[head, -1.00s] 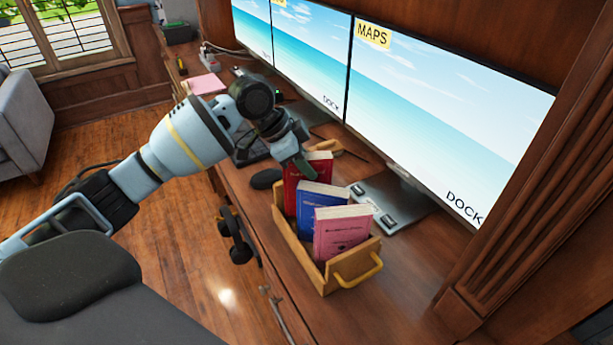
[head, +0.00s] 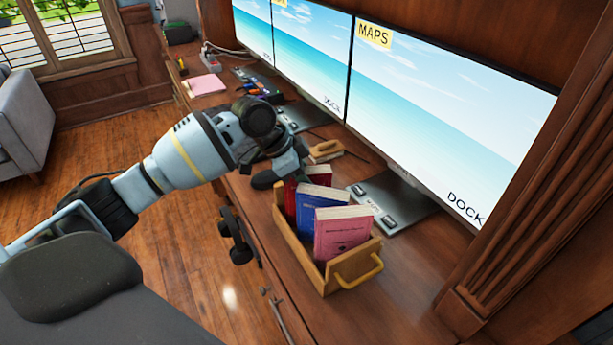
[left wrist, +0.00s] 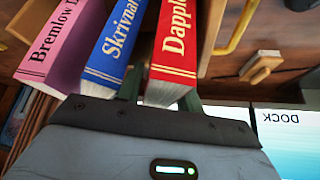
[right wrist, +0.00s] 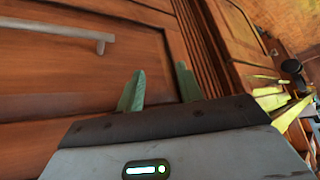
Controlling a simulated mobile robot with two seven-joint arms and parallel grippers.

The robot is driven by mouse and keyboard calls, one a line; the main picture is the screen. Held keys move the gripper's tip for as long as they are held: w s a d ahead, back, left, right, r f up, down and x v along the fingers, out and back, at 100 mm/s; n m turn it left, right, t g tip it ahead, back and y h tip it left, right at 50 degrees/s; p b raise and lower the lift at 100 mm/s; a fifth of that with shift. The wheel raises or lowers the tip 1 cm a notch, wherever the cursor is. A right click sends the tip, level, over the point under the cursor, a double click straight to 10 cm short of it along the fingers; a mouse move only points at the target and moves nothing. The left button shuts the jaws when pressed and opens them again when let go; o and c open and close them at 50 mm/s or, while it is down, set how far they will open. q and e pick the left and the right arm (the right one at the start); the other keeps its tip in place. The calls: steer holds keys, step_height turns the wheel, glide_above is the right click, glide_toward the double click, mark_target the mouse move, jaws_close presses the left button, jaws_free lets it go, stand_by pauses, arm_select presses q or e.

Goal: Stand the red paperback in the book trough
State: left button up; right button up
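The red paperback (head: 319,174) stands in the wooden book trough (head: 282,222), at its far end behind a blue book (head: 321,199) and a pink book (head: 343,232). My arm partly hides the red paperback in the head view. My right gripper (right wrist: 160,88) is open and empty, facing wood panelling.
Three monitors (head: 450,110) line the back of the desk. A keypad-like device (head: 385,205) lies right of the trough, and a wooden-handled item (head: 327,150) lies behind it. Pink notes (head: 205,85) lie farther off. Desk in front of the trough's yellow handle (head: 362,276) is clear.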

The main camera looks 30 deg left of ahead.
arm_select(q)
steer(key=v, duration=1.2)
steer(key=shift+p, duration=0.35)
